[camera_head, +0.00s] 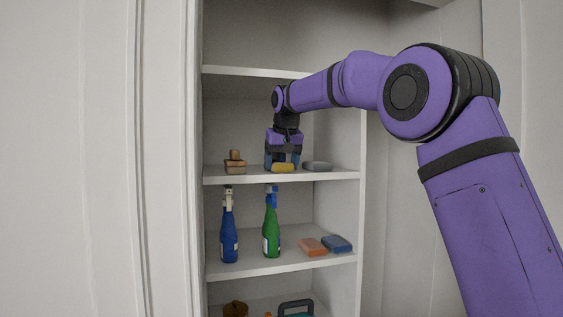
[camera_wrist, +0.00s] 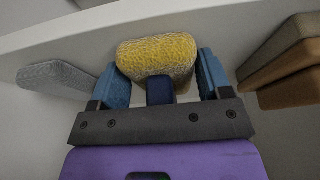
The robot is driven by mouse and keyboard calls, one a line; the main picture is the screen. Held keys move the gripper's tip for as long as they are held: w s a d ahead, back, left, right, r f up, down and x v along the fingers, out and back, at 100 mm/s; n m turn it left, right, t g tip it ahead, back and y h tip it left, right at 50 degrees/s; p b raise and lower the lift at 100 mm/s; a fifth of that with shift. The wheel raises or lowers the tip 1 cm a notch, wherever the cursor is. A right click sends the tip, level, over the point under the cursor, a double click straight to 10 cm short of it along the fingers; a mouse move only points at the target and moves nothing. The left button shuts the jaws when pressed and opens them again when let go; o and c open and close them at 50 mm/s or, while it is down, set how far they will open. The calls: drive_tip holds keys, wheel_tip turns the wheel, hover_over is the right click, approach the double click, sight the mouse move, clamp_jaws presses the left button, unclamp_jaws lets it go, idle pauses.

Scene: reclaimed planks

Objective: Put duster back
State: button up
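The duster, with a fuzzy yellow head (camera_head: 283,168) and a dark blue handle, rests on the upper shelf (camera_head: 345,175). My gripper (camera_head: 282,160) points down over it. In the wrist view the yellow head (camera_wrist: 157,55) lies just beyond the blue fingertips of my gripper (camera_wrist: 165,80). The dark blue handle (camera_wrist: 160,91) is between the two fingers, with a visible gap on each side. The fingers are open and apart from the handle. In the head view the handle is mostly hidden by my gripper.
A brown wooden brush (camera_head: 235,165) is left of the duster and a grey item (camera_head: 318,166) right. The shelf below holds a blue bottle (camera_head: 229,235), a green bottle (camera_head: 271,232) and orange (camera_head: 312,247) and blue (camera_head: 337,243) sponges. The cabinet side wall (camera_head: 362,150) is close on the right.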

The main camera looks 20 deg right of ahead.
drive_tip(key=o, duration=0.3)
drive_tip(key=shift+o, duration=0.2)
drive_tip(key=shift+r, duration=0.15)
drive_tip(key=v, duration=1.2)
drive_tip(key=s+d+f, duration=0.2)
drive_tip(key=s+d, duration=0.1)
drive_tip(key=s, duration=0.9)
drive_tip(key=s+d+f, duration=0.2)
drive_tip(key=s+f, duration=1)
drive_tip(key=s, duration=0.3)
drive_tip(key=s+d+f, duration=0.2)
drive_tip(key=s+f, duration=1.1)
drive_tip(key=s, duration=0.2)
drive_tip(key=shift+t, duration=0.4)
drive_tip(key=shift+d, duration=0.1)
